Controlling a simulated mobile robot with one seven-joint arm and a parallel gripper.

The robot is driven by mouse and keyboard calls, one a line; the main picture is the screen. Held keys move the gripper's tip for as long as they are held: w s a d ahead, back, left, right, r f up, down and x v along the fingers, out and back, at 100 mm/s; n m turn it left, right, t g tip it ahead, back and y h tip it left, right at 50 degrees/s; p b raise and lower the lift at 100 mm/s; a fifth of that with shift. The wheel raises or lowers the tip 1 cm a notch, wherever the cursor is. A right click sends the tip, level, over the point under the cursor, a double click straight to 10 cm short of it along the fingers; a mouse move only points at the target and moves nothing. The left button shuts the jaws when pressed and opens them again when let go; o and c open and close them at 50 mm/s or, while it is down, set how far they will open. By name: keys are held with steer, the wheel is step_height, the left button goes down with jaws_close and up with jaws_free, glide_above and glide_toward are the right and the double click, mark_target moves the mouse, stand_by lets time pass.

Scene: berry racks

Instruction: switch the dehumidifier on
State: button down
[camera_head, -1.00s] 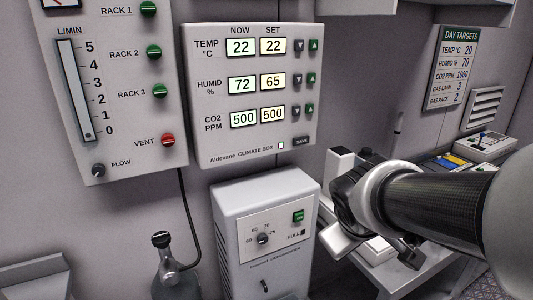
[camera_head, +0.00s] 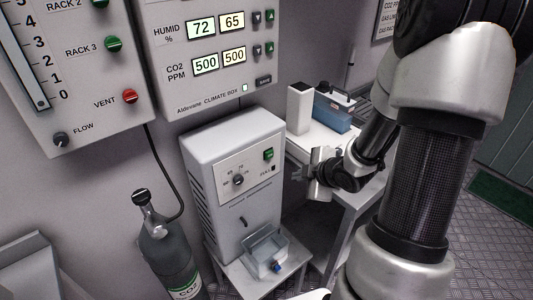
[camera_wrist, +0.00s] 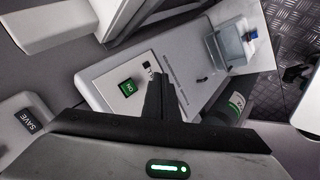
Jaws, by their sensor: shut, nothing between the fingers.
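The dehumidifier (camera_head: 228,140) is a white upright box on a low stand below the climate box. Its front panel has a green switch (camera_head: 268,154) at the upper right and a dark dial (camera_head: 238,179). In the wrist view the green switch (camera_wrist: 128,88) faces me and seems to carry a short "ON" label; I cannot tell its state. My gripper (camera_head: 300,174) is shut and empty, just right of the dehumidifier's front and apart from it in the head view. In the wrist view its dark fingers (camera_wrist: 162,90) overlap the panel beside the switch, hiding the dial.
The climate box (camera_head: 185,85) on the wall reads humidity 72 against 65 set. A clear water tank (camera_head: 268,252) sits at the dehumidifier's base. A dark gas cylinder (camera_head: 168,250) stands left. A white table (camera_head: 325,140) with equipment is behind my gripper.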

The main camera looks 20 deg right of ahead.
mark_target(269, 154)
steer(key=w+a+b, duration=0.1)
steer(key=w+a, duration=0.2)
steer(key=w, duration=0.5)
steer(key=shift+a, duration=0.15)
steer(key=shift+w+a, duration=0.1)
steer(key=shift+w, duration=0.15)
stand_by(2.0)
steer(key=shift+w+a, duration=0.1)
steer(key=shift+w, duration=0.15)
steer(key=shift+w+a, duration=0.15)
steer(key=shift+w, duration=0.3)
stand_by(0.7)
stand_by(0.3)
steer(key=shift+s+d, duration=0.3)
steer(key=shift+s, duration=0.55)
